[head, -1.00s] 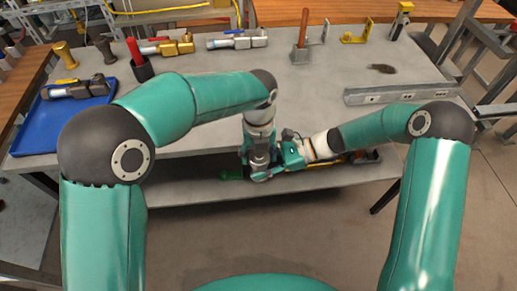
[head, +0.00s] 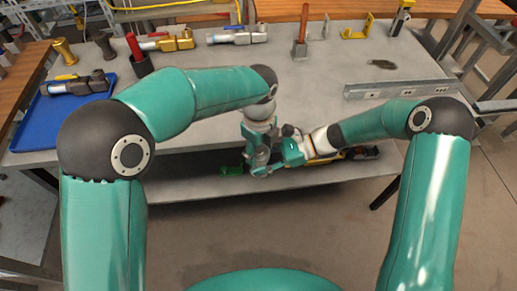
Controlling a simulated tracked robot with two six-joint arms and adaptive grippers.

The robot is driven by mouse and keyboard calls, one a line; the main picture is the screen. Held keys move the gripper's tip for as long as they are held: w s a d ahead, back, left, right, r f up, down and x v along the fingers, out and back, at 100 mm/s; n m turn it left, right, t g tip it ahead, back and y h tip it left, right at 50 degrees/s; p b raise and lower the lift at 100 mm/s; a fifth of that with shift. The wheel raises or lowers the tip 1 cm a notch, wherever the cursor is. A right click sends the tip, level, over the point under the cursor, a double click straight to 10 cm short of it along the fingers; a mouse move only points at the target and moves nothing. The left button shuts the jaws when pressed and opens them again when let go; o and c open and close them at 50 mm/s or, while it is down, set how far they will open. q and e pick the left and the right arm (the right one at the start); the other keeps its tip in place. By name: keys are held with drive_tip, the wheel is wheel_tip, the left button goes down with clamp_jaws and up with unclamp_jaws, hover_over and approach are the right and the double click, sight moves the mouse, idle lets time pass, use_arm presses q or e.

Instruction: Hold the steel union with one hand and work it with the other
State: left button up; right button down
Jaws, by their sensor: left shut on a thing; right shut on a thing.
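My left gripper (head: 262,166) reaches down in front of the table's front edge. My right gripper (head: 277,162) comes in from the right and meets it there. Both are shut on one piece between them, seemingly the steel union. The piece is mostly hidden by the fingers and too small to make out. Another silver fitting with a pale pipe end (head: 237,36) lies at the back of the table, apart from both grippers. A brass fitting (head: 172,42) lies to its left, and a dark one (head: 80,85) lies on the blue tray (head: 42,130).
The grey table (head: 300,90) is clear in the middle. A lower shelf (head: 190,183) holds a green object (head: 232,170) and dark and yellow items beyond my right gripper. A red-handled tool in a dark cup (head: 139,65), an upright orange-handled tool (head: 302,35) and a metal rail (head: 400,90) stand around.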

use_arm(q)
drive_tip(key=n, duration=0.4)
drive_tip(key=shift+d+n, duration=0.1)
drive_tip(key=shift+n, duration=0.2)
drive_tip(key=n, duration=0.6)
drive_tip(key=shift+r, duration=0.1)
drive_tip(key=n, duration=0.7)
drive_tip(key=shift+w, duration=0.1)
drive_tip(key=n, duration=1)
drive_tip(key=shift+n, duration=0.4)
drive_tip(key=n, duration=0.6)
drive_tip(key=shift+r, duration=0.1)
drive_tip(key=n, duration=0.6)
drive_tip(key=shift+n, duration=0.4)
drive_tip(key=n, duration=0.4)
drive_tip(key=shift+n, duration=0.4)
